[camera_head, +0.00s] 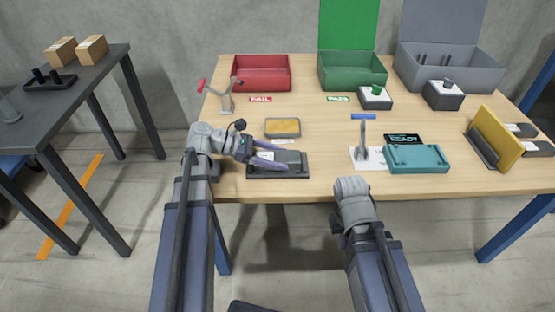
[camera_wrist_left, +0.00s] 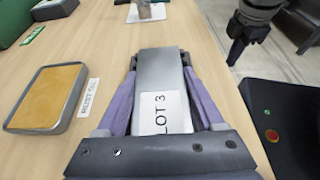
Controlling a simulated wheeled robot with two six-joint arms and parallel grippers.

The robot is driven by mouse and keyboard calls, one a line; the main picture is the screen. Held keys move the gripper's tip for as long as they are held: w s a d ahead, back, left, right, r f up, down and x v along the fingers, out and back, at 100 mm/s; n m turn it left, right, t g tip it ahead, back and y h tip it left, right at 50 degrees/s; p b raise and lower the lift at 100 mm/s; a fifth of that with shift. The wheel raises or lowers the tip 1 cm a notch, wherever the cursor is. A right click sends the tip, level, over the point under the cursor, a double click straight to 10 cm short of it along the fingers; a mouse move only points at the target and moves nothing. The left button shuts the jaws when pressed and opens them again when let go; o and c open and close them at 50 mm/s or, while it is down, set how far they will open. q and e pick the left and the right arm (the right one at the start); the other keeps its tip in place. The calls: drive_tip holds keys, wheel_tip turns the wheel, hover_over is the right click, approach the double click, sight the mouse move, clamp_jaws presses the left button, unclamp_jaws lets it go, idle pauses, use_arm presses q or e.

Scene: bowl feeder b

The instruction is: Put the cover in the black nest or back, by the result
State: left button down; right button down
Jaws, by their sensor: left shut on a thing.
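My left gripper (camera_head: 268,158) is shut on a grey block-like piece (camera_wrist_left: 157,70), seemingly the cover, with a white LOT 3 label on it. The purple fingers lie along its two sides in the left wrist view. In the head view, a dark flat tray-like piece (camera_head: 280,175) shows under and around the fingers near the front table edge. I cannot tell whether it is the black nest, or whether the grey piece touches it. My right gripper (camera_wrist_left: 244,50) points down near the top right of the left wrist view; its jaw state is unclear.
A yellow pad in a grey tray (camera_head: 283,128) lies behind my left gripper. A red bin (camera_head: 261,72) and green bin (camera_head: 350,72) stand at the back, beside FAIL and PASS labels. A blue-handled clamp (camera_head: 363,140), teal fixture (camera_head: 416,160) and READY display (camera_head: 403,139) are to the right.

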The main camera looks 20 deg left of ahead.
use_arm(q)
drive_tip(key=shift+f, duration=0.2)
unclamp_jaws()
drive_tip(key=shift+r, duration=0.1)
drive_tip(key=shift+r, duration=0.2)
drive_tip(key=p+v, duration=0.4)
drive_tip(key=v, duration=0.6)
drive_tip(key=shift+a+r, duration=0.1)
drive_tip(key=shift+a, duration=0.05)
drive_tip(key=shift+p+v, duration=0.3)
drive_tip(key=shift+v, duration=0.5)
